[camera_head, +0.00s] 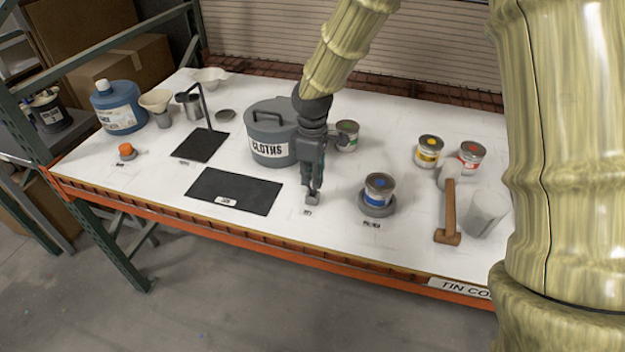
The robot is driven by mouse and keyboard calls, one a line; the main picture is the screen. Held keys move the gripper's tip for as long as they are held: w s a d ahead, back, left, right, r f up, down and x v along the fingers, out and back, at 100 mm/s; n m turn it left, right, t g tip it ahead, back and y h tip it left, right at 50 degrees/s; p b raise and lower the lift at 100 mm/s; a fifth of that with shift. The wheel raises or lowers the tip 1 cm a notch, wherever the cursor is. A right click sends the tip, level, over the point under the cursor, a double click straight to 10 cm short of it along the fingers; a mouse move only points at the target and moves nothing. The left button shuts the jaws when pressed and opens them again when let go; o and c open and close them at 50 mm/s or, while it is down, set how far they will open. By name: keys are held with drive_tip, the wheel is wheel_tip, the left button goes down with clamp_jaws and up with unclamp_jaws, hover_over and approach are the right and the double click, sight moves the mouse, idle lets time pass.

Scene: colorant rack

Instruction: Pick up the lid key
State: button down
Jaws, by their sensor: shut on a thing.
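My gripper (313,192) points straight down at the front middle of the white table, to the right of the dark front mat. It is shut on a small grey piece, the lid key (312,200), at its fingertips. The key is mostly hidden by the fingers and its shape is too small to make out. It is low, close to the table top, just behind a small label (307,212). I cannot tell whether it still touches the table.
The grey CLOTHS bin (272,151) stands just left of my gripper. A blue-labelled tin (379,189) on a round grey base is to the right.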

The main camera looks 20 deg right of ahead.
drive_tip(key=shift+r, duration=0.35)
drive_tip(key=shift+r+b, duration=0.6)
drive_tip(key=shift+r, duration=0.35)
drive_tip(key=s+a+r+b, duration=0.1)
drive_tip(key=s+a+b, duration=0.1)
drive_tip(key=s, duration=0.5)
drive_tip(key=s+a+b, duration=0.2)
drive_tip(key=s+a, duration=0.1)
drive_tip(key=s, duration=0.5)
drive_tip(key=shift+a+r, duration=0.15)
drive_tip(key=shift+r, duration=0.2)
drive_tip(key=shift+s, duration=0.1)
